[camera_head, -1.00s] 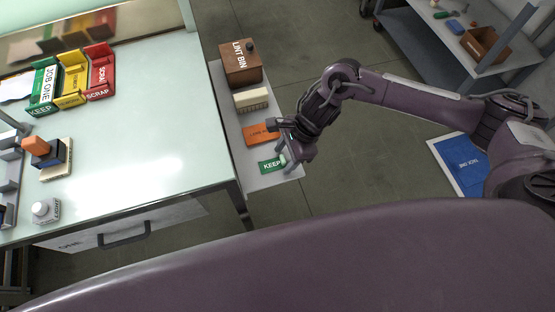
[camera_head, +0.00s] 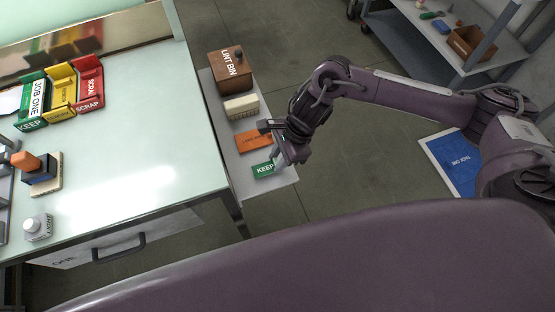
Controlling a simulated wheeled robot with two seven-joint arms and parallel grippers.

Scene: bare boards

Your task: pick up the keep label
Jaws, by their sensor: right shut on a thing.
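The keep label (camera_head: 263,170) is a small green card with white lettering at the near end of the narrow grey side shelf. My right gripper (camera_head: 277,161) is shut on its right edge. The label is over the shelf surface; I cannot tell whether it is lifted or still touching. The gripper's fingers cover part of its right end. My left gripper is out of view.
On the side shelf (camera_head: 283,184) are an orange card (camera_head: 252,141), a cream block (camera_head: 241,106) and a brown lint bin (camera_head: 230,68). The worktable (camera_head: 140,130) on the left holds green, yellow and red trays (camera_head: 62,93). A blue mat (camera_head: 455,160) lies on the floor.

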